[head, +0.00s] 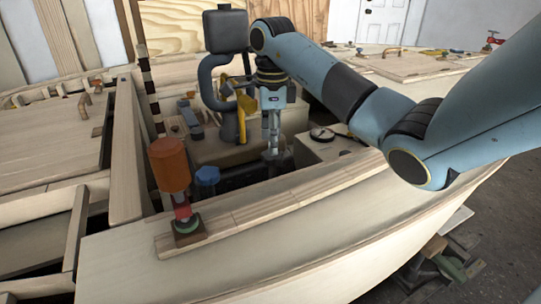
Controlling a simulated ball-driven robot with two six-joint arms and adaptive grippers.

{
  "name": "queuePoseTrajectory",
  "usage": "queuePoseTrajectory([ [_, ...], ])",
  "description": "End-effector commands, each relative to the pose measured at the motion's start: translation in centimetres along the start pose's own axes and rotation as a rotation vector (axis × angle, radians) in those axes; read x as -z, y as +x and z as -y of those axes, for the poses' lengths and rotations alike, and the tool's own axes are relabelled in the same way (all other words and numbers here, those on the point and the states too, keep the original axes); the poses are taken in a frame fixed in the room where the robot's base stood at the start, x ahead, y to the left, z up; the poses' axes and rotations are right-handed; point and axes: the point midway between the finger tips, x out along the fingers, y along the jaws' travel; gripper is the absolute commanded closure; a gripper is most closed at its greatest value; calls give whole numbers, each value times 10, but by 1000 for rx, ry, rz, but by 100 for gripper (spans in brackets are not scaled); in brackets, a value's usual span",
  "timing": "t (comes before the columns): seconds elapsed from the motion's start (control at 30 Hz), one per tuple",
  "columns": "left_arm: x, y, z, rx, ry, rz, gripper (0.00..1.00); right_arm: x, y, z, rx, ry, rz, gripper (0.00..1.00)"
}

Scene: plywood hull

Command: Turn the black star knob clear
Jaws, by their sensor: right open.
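My right gripper (273,150) points straight down into the open well of the plywood hull, with its arm coming in from the right. It is open, and its fingertips are low beside a wooden box edge. I cannot clearly make out a black star knob; the area under the fingertips is dark and partly hidden by the gripper. A small round black item (321,134) lies on a light box top just right of the gripper, apart from it. I cannot tell whether it is the knob. My left gripper is not in view.
An orange cylinder (169,165) on a red and green base stands on the near hull rim (290,196). A blue knob (207,176) is beside it. A black post with a bent tube (226,80) rises behind the gripper's left side. A hatch lid (408,65) lies behind.

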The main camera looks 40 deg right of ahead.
Motion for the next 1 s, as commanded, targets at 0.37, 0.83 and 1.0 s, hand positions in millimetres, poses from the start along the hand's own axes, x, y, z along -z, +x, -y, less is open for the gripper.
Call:
queuePoseTrajectory([
  [0.37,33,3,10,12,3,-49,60,0,36,0,0,-1,0,46],
  [0.83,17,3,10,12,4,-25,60,0,37,0,-1,-1,0,79],
  [1.0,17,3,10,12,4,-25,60,0,37,-1,-2,-1,0,100],
])
